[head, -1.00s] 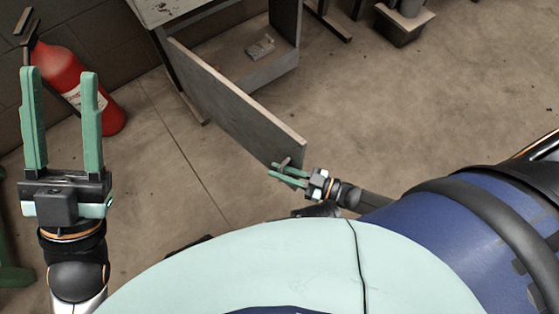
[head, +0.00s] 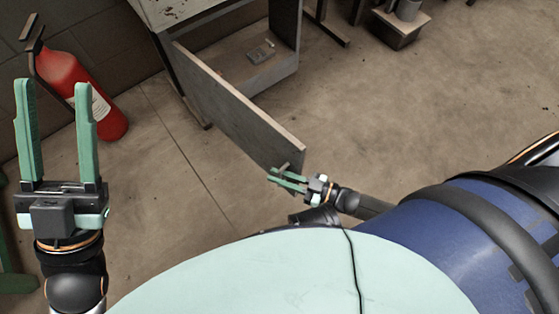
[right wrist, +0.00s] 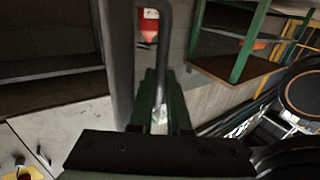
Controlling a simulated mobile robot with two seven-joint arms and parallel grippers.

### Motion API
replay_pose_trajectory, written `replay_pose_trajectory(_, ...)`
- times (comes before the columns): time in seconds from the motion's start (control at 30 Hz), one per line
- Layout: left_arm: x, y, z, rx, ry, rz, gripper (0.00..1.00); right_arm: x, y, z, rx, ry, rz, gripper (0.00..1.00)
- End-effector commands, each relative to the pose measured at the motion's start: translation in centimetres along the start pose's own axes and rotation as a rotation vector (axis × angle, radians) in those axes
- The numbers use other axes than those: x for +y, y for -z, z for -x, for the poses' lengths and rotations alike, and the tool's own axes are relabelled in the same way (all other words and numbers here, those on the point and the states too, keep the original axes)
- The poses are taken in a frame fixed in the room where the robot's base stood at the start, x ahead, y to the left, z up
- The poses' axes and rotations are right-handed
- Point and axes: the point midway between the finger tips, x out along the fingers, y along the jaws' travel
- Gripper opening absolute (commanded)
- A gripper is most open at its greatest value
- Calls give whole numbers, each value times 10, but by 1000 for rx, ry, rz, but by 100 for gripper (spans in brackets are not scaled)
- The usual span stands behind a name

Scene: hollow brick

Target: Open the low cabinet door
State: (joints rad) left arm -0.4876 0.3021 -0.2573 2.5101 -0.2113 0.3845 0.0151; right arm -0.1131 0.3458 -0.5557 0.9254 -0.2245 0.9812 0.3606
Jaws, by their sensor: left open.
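The low cabinet (head: 285,72) stands at the top middle of the head view, and its inside is visible. Its grey door (head: 235,108) stands swung wide open toward me. The handle (head: 285,167) is at the door's near end; in the right wrist view it is a dark bar (right wrist: 163,58). My right gripper (head: 271,175) is at this handle, and the bar runs down between its fingers in the right wrist view. Whether the fingers clamp it is unclear. My left gripper (head: 52,90) is open and empty, at the left, away from the door.
A red fire extinguisher (head: 75,90) stands by the wall at the left. A small grey object (head: 262,52) lies inside the cabinet. A low stand (head: 400,30) is at the top right. The floor (head: 440,110) right of the door is clear.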

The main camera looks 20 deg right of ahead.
Motion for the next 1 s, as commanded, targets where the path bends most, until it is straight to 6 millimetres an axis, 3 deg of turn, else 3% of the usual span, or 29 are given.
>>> replay_pose_trajectory(0.03,0,-1,1,0,0,0,50,-15,4,-12,15,44,0,23)
replay_pose_trajectory(0.1,0,-1,1,0,0,0,50,-15,4,-12,15,43,0,27)
replay_pose_trajectory(0.47,0,0,0,0,-2,-1,50,-14,3,-8,12,42,0,27)
replay_pose_trajectory(0.67,-1,4,-3,1,-6,3,50,-14,3,24,11,37,-3,27)
replay_pose_trajectory(0.73,-2,6,-5,3,-6,5,50,-13,2,44,4,33,-4,33)
replay_pose_trajectory(0.8,-3,7,-6,4,-7,5,50,-12,0,63,-3,29,-5,27)
replay_pose_trajectory(1.0,-4,9,-7,7,-7,5,50,-6,0,103,-4,15,-1,27)
